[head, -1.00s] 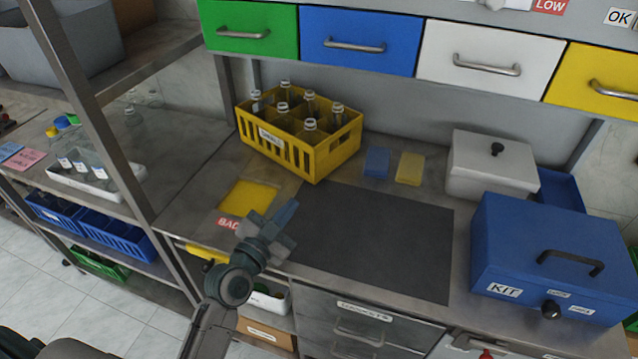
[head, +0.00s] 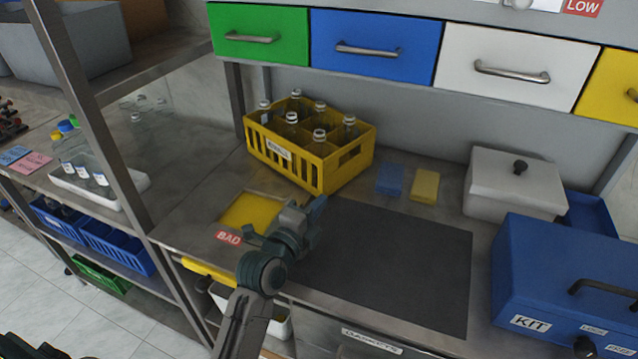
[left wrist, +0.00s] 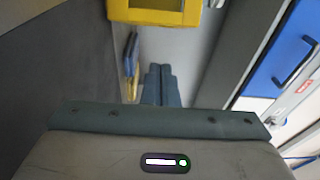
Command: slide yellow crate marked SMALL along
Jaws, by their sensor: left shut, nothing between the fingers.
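The yellow crate (head: 325,172) stands upright on the steel worktop, left of centre, with several clear bottles in its compartments. A white label (head: 278,151) is on its front; the print is too small to read surely. My left gripper (head: 316,207) is shut and empty, just in front of the crate's near corner; I cannot tell whether it touches. In the left wrist view its closed fingers (left wrist: 160,86) point toward part of the crate (left wrist: 155,14), a little apart in the picture. My right gripper is not in view.
A yellow square marked BAD (head: 228,238) lies left of the gripper, a dark mat (head: 400,260) to its right. A blue pad (head: 390,179) and a yellow pad (head: 425,185) lie right of the crate. A white lidded box (head: 510,187) and blue KIT box (head: 560,265) stand further right.

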